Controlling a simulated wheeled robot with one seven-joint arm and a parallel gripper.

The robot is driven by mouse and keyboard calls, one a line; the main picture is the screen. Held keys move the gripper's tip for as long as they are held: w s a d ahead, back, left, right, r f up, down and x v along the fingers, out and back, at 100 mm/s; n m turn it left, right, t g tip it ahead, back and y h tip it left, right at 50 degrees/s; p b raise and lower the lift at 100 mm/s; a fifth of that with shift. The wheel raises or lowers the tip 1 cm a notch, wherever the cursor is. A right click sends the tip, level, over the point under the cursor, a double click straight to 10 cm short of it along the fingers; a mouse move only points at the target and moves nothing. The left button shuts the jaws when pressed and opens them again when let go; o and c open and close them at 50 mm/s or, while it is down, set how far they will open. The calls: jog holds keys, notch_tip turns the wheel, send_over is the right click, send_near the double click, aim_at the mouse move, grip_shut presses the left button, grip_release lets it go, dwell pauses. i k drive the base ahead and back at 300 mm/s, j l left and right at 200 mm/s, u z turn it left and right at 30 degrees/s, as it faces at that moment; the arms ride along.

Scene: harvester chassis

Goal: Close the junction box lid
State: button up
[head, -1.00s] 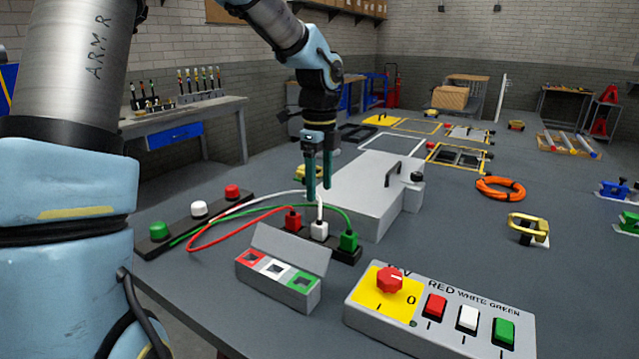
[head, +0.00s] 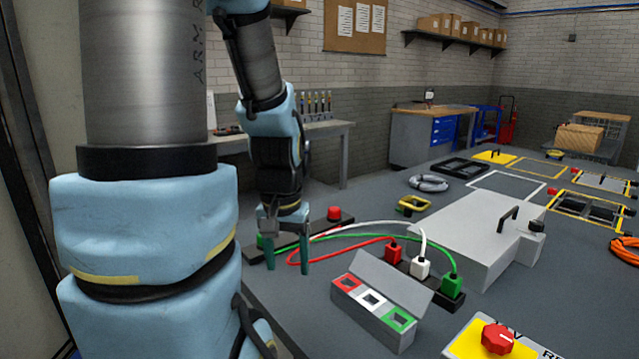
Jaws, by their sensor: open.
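A small grey box (head: 346,298) with red, white and green square openings stands on the grey table, just right of the picture's middle. Its flat lid (head: 395,282) stands raised and tilted back along the rear edge, so the top is open. I take this as the junction box. My gripper (head: 286,250) points down, open and empty, left of the box and apart from it. It hangs in front of a dark strip, part of which it hides. Its exact height above the table is hard to tell.
Red (head: 394,252), white (head: 420,267) and green (head: 452,284) plugs with cables stand in a dark block right behind the lid. A large grey box with a handle (head: 508,218) stands behind them. A control panel with a red knob (head: 497,338) is at front right.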

aim_at(410, 294)
jog(key=i+j+u, duration=0.25)
jog(key=j, duration=0.2)
jog(key=i+j+u, duration=0.2)
jog(key=j, duration=0.25)
jog(key=i+j+u, duration=0.25)
jog(key=i, duration=0.2)
jog(key=i+j+u, duration=0.2)
jog(key=i, duration=0.3)
jog(key=i+j+u, duration=0.25)
jog(key=i, duration=0.3)
jog(key=i+z, duration=0.95)
jog(key=i+l+z, duration=0.1)
jog(key=z, duration=0.3)
jog(key=i+z, duration=0.25)
jog(key=z, duration=0.2)
jog(key=i+z, duration=0.15)
jog(key=z, duration=0.25)
jog(key=i+j+z, duration=0.1)
jog(key=z, duration=0.3)
jog(key=i+j+z, duration=0.15)
jog(key=z, duration=0.3)
jog(key=i+j+z, duration=0.45)
jog(key=i, duration=0.25)
jog(key=i+j+z, duration=0.45)
jog(key=i+j, duration=0.15)
